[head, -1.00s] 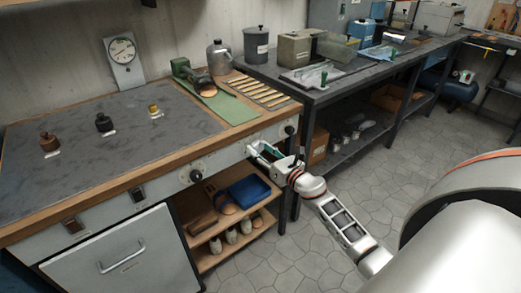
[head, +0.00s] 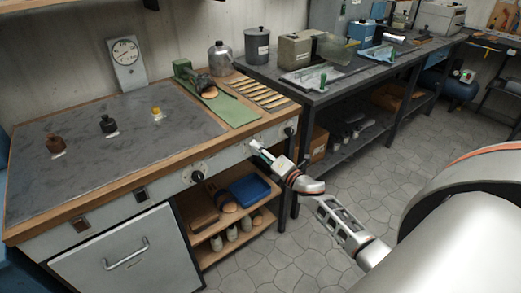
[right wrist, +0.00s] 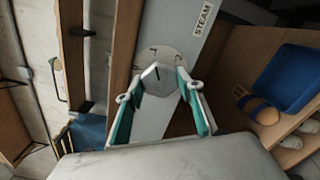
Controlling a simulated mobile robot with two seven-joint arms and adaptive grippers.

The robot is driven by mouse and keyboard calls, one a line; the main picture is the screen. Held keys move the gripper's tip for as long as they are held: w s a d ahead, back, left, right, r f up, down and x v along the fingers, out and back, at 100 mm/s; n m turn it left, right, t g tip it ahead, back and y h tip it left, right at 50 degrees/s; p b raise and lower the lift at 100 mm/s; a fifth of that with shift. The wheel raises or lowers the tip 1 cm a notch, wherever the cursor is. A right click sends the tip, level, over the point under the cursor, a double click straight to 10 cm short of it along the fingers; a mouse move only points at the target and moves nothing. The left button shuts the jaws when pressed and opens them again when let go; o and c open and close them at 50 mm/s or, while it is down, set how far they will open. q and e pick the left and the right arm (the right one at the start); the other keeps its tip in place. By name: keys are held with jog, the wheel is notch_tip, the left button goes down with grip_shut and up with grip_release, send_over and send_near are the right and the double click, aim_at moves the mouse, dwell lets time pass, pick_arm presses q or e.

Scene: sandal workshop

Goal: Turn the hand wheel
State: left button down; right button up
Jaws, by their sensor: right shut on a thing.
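The hand wheel shows in the right wrist view as a pale six-sided knob (right wrist: 158,78) with a dark line on its face. It sits on a round numbered dial plate (right wrist: 172,54) on a grey front panel, beside a "STEAM" label. My right gripper (right wrist: 157,88) has its two teal-padded fingers on either side of the knob and is shut on it. In the head view, my right gripper (head: 259,149) reaches the front panel of the bench and largely hides the knob. My left gripper is not in view.
Black knobs (head: 196,176) (head: 290,131) stand on the same bench front to either side. Below is an open shelf (head: 208,235) with a blue tray (head: 249,190) and shoe forms. A dark table (head: 320,95) stands at the right. The floor before it is clear.

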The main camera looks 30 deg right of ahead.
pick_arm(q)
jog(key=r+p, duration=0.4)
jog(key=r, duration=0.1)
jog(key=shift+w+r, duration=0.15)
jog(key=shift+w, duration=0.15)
pick_arm(e)
jog(key=m, duration=1.1)
jog(key=shift+d+r, duration=0.1)
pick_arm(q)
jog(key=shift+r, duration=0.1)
pick_arm(e)
jog(key=shift+m, duration=0.3)
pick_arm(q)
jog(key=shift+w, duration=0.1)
pick_arm(e)
jog(key=o, duration=1.1)
jog(key=s, duration=1.2)
jog(key=shift+d, duration=0.45)
